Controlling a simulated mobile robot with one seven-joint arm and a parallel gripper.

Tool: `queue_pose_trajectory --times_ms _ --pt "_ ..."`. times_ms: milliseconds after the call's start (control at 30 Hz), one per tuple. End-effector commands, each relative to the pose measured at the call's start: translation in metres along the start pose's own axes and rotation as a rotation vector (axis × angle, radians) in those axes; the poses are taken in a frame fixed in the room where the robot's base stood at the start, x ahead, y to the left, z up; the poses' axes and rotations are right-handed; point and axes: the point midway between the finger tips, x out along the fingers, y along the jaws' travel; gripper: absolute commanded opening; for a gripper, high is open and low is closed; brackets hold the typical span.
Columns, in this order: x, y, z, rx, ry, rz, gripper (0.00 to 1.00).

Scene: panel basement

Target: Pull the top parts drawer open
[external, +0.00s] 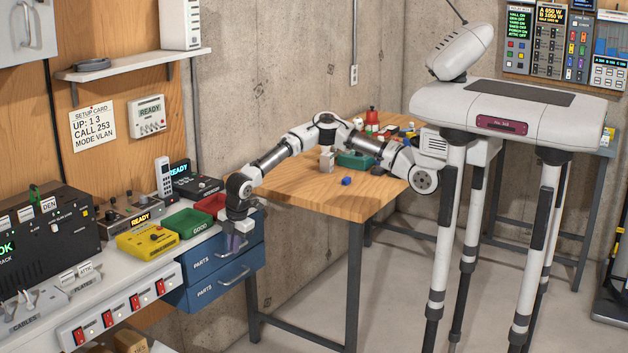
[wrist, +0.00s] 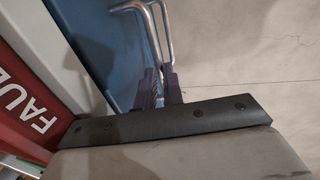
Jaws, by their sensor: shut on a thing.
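Two blue parts drawers are stacked under the right end of the workbench in the external view. The top parts drawer (external: 205,266) is above the lower parts drawer (external: 206,292), and both fronts carry the word PARTS. My gripper (external: 233,246) is at the front of the top drawer and hides part of its handle. In the wrist view, my gripper's dark fingers (wrist: 160,88) are shut on the metal bar handle (wrist: 157,35) beside the blue drawer front (wrist: 105,50). The external view does not clearly show how far the top drawer stands out.
A green bin (external: 187,222) marked GOOD and a red bin (external: 211,204) stand on the bench above the drawers. A yellow device (external: 147,241) is to their left. A wooden table (external: 320,193) with small parts stands behind.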

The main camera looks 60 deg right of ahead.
Motion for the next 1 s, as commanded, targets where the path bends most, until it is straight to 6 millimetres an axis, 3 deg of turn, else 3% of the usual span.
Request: queue_pose_trajectory --times_ms 167,367,1000 --pt "-0.002 -0.006 0.0 0.0 0.002 -0.002 0.0" --pt "-0.007 -0.03 0.0 -0.001 0.004 -0.007 0.0" --pt "-0.033 -0.17 -0.002 -0.004 0.001 -0.003 0.0"
